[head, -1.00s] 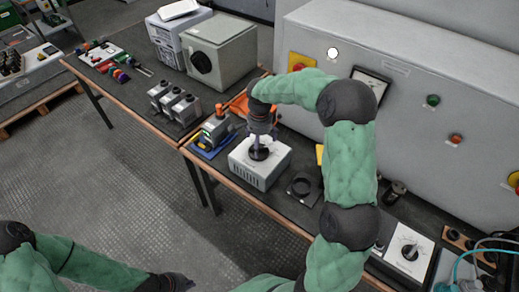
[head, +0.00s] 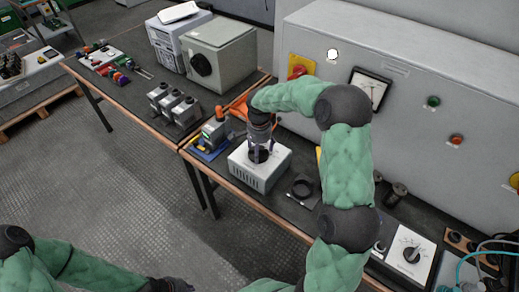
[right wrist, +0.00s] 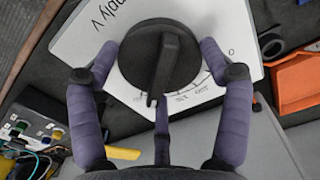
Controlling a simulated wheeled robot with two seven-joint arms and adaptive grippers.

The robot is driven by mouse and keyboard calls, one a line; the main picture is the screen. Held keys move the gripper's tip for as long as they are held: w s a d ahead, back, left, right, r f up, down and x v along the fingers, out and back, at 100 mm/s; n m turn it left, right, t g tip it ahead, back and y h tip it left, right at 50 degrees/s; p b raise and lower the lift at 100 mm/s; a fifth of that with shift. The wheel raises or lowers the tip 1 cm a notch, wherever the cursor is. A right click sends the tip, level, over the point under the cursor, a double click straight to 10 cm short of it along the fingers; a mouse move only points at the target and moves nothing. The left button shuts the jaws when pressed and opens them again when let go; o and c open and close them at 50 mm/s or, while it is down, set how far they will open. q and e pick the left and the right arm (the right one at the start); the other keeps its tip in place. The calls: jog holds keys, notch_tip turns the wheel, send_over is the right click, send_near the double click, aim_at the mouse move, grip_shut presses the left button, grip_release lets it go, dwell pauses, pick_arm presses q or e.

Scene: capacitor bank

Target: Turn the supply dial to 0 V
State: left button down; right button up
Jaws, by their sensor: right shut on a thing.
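The supply box (head: 253,178) is a light grey case on the bench, with a black dial knob (head: 258,155) on top. In the right wrist view, the knob (right wrist: 162,58) has a raised pointer bar directed down the picture, towards the lower part of the printed scale. My left gripper (head: 168,285) is at the bottom edge, partly cut off.
A grey cabinet (head: 415,90) with a gauge and buttons stands behind the bench. A small device on a blue mat (head: 212,135) is left of the box. Another white dial panel (head: 410,255) is at the lower right.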

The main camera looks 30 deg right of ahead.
jog(key=shift+w+d+r, duration=0.1)
jog(key=shift+w+d, duration=0.05)
jog(key=shift+d, duration=0.05)
jog(key=shift+r+n+p, duration=0.1)
jog(key=shift+n+p, duration=0.45)
jog(key=shift+n, duration=0.05)
jog(key=n+p, duration=0.2)
jog(key=n, duration=0.1)
jog(key=shift+w+r, duration=0.1)
jog(key=shift+w, duration=0.05)
jog(key=n+p, duration=0.2)
jog(key=n, duration=0.1)
jog(key=n+p, duration=0.1)
jog(key=n, duration=0.2)
jog(key=shift+w+a+n+p, duration=0.15)
jog(key=shift+n+p, duration=0.25)
jog(key=n+p, duration=0.2)
jog(key=n, duration=0.3)
jog(key=shift+a, duration=0.15)
jog(key=n+p, duration=0.2)
jog(key=n, duration=0.2)
jog(key=shift+a+n, duration=0.15)
jog(key=shift+n, duration=0.15)
jog(key=shift+a+n+p, duration=0.1)
jog(key=shift+n+p, duration=0.2)
jog(key=shift+n, duration=0.2)
jog(key=shift+f, duration=0.2)
